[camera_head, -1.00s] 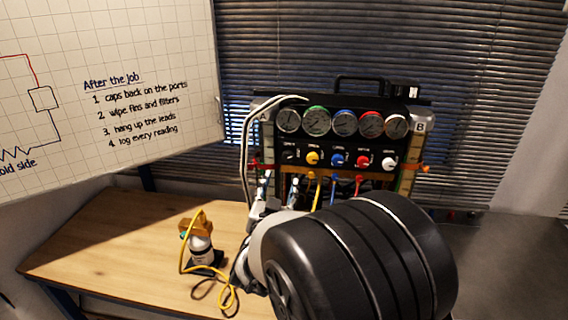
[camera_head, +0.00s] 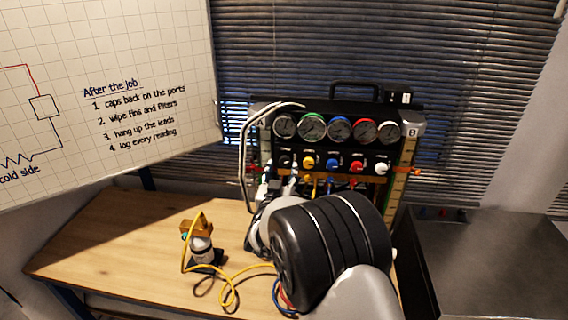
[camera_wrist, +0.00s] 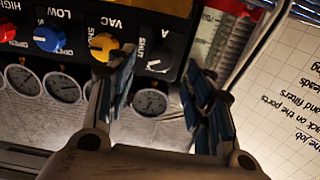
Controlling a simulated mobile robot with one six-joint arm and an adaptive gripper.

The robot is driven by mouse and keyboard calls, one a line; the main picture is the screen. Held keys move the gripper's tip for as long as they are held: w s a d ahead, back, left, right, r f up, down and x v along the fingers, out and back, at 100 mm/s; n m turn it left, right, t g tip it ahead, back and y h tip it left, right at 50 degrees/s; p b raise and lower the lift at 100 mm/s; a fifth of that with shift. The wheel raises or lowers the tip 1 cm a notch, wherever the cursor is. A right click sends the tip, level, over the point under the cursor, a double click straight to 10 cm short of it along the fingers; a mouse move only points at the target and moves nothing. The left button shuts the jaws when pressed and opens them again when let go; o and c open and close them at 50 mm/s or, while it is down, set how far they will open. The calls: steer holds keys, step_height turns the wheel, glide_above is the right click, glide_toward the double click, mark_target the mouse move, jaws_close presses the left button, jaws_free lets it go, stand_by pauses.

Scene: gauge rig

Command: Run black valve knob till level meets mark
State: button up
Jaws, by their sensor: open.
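The black valve knob (camera_head: 286,161) is at the left end of the knob row on the gauge panel. In the wrist view, which is upside down, the black knob (camera_wrist: 160,62) has a pale pointer line and a SHUT label. My gripper (camera_wrist: 165,82) is open and empty, with its fingers spread on either side of the knob's line; contact cannot be told. In the head view my arm mostly hides it. A sight tube with a scale (camera_wrist: 212,38) stands beside the knob. The level and mark cannot be read clearly.
Yellow (camera_head: 309,163), blue (camera_head: 333,166), red (camera_head: 357,167) and white (camera_head: 381,168) knobs continue the row. Several gauges sit above. White hoses (camera_head: 246,145) hang at the panel's left. A bottle (camera_head: 201,248) with a yellow hose stands on the wooden bench (camera_head: 130,235), whose left part is clear.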

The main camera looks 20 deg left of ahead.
mark_target(284, 162)
steer(key=shift+x, duration=2.55)
steer(key=shift+c, duration=0.4)
steer(key=c, duration=1)
steer(key=m+b, duration=0.1)
steer(key=b, duration=0.1)
steer(key=m+b, duration=0.2)
steer(key=b, duration=0.1)
steer(key=shift+d+f, duration=0.1)
steer(key=shift+f, duration=0.15)
steer(key=m+b, duration=0.2)
steer(key=b, duration=0.1)
steer(key=shift+r+m, duration=0.25)
steer(key=shift+m, duration=0.05)
steer(key=o, duration=1.1)
steer(key=shift+s, duration=0.1)
